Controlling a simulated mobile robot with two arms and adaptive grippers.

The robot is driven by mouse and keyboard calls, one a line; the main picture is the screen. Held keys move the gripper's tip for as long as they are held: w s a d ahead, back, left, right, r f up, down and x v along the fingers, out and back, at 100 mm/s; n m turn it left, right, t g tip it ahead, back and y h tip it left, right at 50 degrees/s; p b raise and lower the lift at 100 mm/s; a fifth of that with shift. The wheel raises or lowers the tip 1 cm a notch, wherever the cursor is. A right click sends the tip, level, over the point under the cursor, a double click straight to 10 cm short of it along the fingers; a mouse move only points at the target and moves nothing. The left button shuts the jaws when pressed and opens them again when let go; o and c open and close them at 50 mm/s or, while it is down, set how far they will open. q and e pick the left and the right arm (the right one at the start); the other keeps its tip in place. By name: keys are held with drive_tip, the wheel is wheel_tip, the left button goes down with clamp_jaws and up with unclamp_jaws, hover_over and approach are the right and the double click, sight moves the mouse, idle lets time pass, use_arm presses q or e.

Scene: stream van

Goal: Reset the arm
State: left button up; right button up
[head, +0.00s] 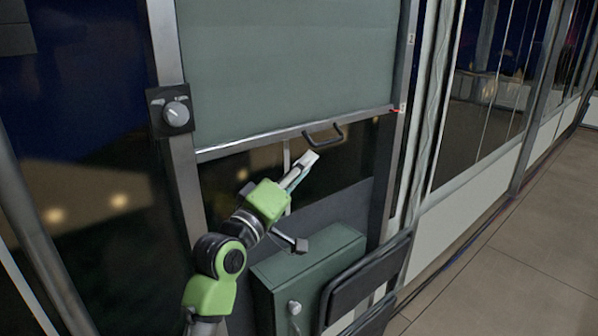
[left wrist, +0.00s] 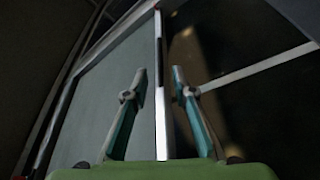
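My left arm comes up from the bottom of the head view, with green and dark grey links. Its gripper (head: 303,166) is raised just below the black handle (head: 323,134) of a grey-green shutter (head: 290,65). In the left wrist view the two fingers of the left gripper (left wrist: 157,88) stand apart with nothing between them. The shutter's metal bottom edge (left wrist: 160,75) shows beyond the fingertips. I cannot tell from the head view whether the gripper touches the handle. My right gripper is not in view.
A grey-green box (head: 305,268) stands below the gripper, with a dark panel (head: 365,278) beside it. A knob on a dark plate (head: 176,112) is on the left post. Glass panels line the right side, and the tiled floor (head: 520,230) there is clear.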

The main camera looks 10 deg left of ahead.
use_arm(q)
drive_tip(key=shift+s+a+f, duration=0.15)
drive_tip(key=shift+s+a, duration=0.05)
drive_tip(key=shift+s, duration=0.45)
drive_tip(key=shift+f, duration=0.1)
